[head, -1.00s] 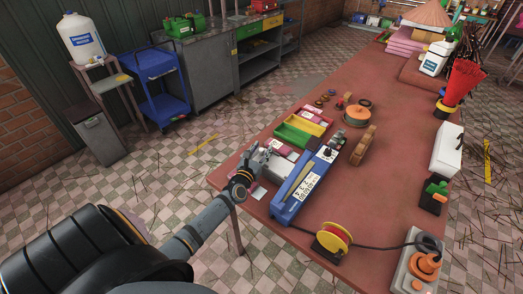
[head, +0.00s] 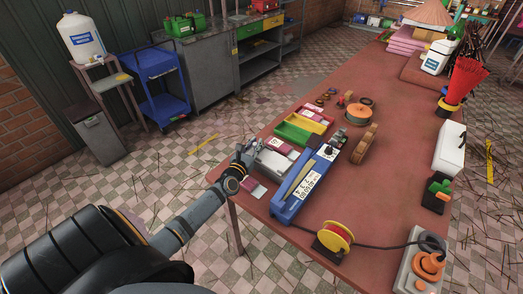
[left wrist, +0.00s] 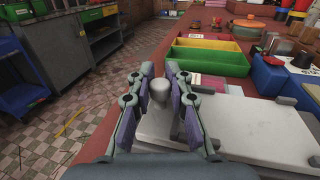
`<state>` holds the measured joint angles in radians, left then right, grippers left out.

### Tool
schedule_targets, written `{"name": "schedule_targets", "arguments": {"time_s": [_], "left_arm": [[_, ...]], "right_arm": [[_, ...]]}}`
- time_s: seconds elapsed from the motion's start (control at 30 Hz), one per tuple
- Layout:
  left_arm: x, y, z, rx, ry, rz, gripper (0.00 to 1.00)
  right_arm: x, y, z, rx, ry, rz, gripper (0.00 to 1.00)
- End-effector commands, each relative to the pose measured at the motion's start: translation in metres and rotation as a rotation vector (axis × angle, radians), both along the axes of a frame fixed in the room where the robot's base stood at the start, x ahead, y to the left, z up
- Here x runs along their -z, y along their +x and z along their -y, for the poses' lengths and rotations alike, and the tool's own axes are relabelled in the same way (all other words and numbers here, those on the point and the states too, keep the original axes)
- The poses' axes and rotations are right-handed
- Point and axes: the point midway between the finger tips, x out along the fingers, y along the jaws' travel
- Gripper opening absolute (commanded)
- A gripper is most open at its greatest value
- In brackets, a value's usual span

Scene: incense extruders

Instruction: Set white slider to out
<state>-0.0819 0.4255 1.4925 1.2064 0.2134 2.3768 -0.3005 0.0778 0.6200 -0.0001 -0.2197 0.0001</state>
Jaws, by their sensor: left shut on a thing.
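My left gripper (head: 243,155) is at the near-left edge of the red-brown table, over a low whitish-grey unit (head: 274,164). In the left wrist view my left gripper (left wrist: 158,86) has a pale rounded knob (left wrist: 158,92) between its two fingers and is shut on it. I take this knob to be part of the white slider; its lower end is partly hidden by the fingers. A flat white plate (left wrist: 150,133) lies below the gripper, beside the wider whitish unit (left wrist: 262,128) on its right. My right gripper is not in view.
A blue machine (head: 305,185) stands right of the whitish unit. Green (head: 291,133) and yellow (head: 309,126) trays lie beyond it. A red-yellow spool (head: 334,237) and a grey box with an orange top (head: 423,265) stand at the front. Open floor lies left of the table.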

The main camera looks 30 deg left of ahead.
Motion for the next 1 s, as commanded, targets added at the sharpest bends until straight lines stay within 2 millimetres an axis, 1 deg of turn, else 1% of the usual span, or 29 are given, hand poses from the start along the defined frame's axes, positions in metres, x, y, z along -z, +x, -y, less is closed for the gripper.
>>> {"name": "schedule_targets", "arguments": {"time_s": [0.03,0.13,0.43,0.47,0.63,0.67,0.9,1.0], "left_arm": [[0.005,0.0,-0.009,-0.001,0.006,-0.001,0.0],[0.003,0.001,-0.019,-0.001,0.005,-0.002,0.0],[0.002,0.0,-0.022,-0.003,0.001,-0.004,0.0],[0.002,0.0,-0.022,-0.003,0.001,-0.004,0.17],[0.002,0.001,-0.022,-0.003,0.001,-0.003,0.41],[0.002,0.001,-0.021,-0.002,0.001,-0.003,0.42],[0.001,0.001,-0.021,-0.002,0.001,-0.001,0.42],[0.001,-0.003,-0.02,0.0,0.001,-0.001,0.42]], "right_arm": [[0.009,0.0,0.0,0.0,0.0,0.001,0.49],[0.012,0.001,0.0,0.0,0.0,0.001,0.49],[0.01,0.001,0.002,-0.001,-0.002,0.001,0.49],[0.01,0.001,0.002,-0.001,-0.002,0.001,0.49],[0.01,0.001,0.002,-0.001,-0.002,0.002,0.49],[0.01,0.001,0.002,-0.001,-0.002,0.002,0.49],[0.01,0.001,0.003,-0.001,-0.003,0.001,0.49],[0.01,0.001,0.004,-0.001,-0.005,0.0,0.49]]}}
